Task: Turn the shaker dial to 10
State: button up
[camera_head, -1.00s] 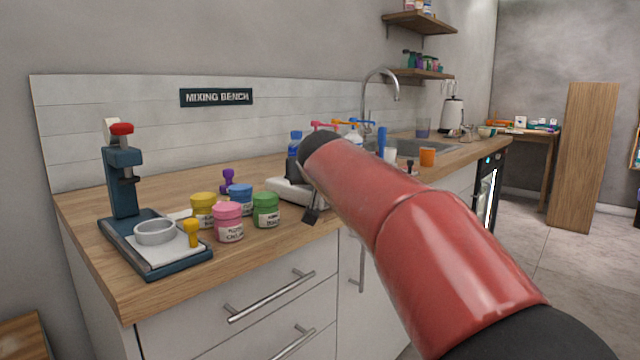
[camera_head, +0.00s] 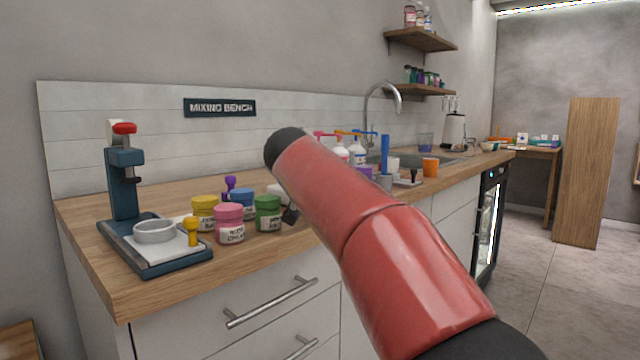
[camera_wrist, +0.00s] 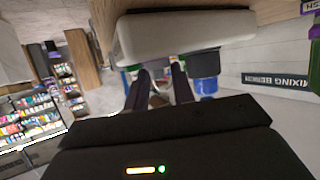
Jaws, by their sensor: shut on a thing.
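The shaker shows as a white body (camera_wrist: 185,38) at the top of the wrist view, which looks upside down. The dial's face and numbers cannot be read. In the head view my red arm covers most of the shaker; only a small white piece (camera_head: 277,190) shows left of the arm.
Yellow (camera_head: 204,212), pink (camera_head: 229,226), blue (camera_head: 242,201) and green (camera_head: 267,214) jars stand close left of my arm. A blue press (camera_head: 124,190) is at the counter's left end. Pump bottles (camera_head: 357,152) and an orange cup (camera_head: 430,167) stand beyond the arm.

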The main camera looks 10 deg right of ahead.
jog(key=shift+f, duration=0.15)
jog(key=o, duration=1)
jog(key=shift+c, duration=0.2)
jog(key=shift+b+v, duration=0.35)
jog(key=shift+v, duration=3.6)
jog(key=shift+o, duration=0.2)
